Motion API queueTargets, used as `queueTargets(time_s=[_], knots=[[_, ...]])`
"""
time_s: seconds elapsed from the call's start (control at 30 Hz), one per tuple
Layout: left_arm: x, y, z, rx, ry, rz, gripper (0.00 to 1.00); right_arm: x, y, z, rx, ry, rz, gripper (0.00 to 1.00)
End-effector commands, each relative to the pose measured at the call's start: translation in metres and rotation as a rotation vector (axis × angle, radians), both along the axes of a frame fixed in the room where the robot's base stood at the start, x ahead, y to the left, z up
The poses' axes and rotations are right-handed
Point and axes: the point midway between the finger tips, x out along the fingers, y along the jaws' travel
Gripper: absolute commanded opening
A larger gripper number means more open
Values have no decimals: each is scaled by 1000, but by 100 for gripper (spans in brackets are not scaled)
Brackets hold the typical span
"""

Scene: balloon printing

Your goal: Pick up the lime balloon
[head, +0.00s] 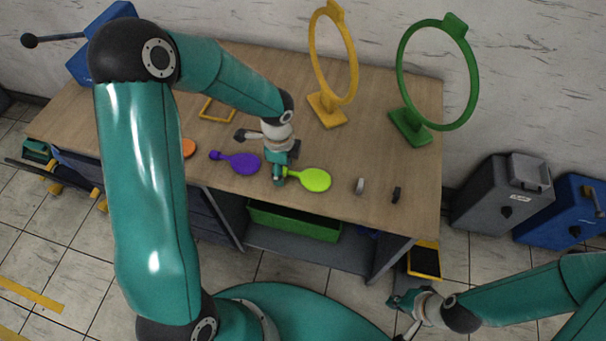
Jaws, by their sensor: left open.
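The lime balloon (315,180) lies flat on the wooden table near its front edge, with its narrow neck pointing left. My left gripper (281,178) is open and sits at the left end of the balloon, over or beside its neck. The gripper partly hides the neck, and I cannot tell whether the fingers touch it. My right gripper (402,314) is low at the bottom right, in front of the table and far from the balloon; its fingers are too small to read.
A purple balloon (243,163) lies just left of my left gripper, and an orange one (188,147) is partly behind my arm. Two small pieces (360,186) lie to the right. A yellow ring stand (327,110) and a green ring stand (410,127) stand behind.

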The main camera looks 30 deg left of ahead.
Motion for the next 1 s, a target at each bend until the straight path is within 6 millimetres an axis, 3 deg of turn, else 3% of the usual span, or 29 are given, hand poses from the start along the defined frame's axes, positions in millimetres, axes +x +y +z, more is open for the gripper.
queueTargets(time_s=[0.2,0.47,1.0], knots=[[0,0,-1,0,-1,0,56,0,0,0,0,0,0,0],[0,0,0,0,-1,0,14,0,0,0,0,0,0,0],[1,0,7,1,-4,0,13,0,0,1,0,0,0,0]])
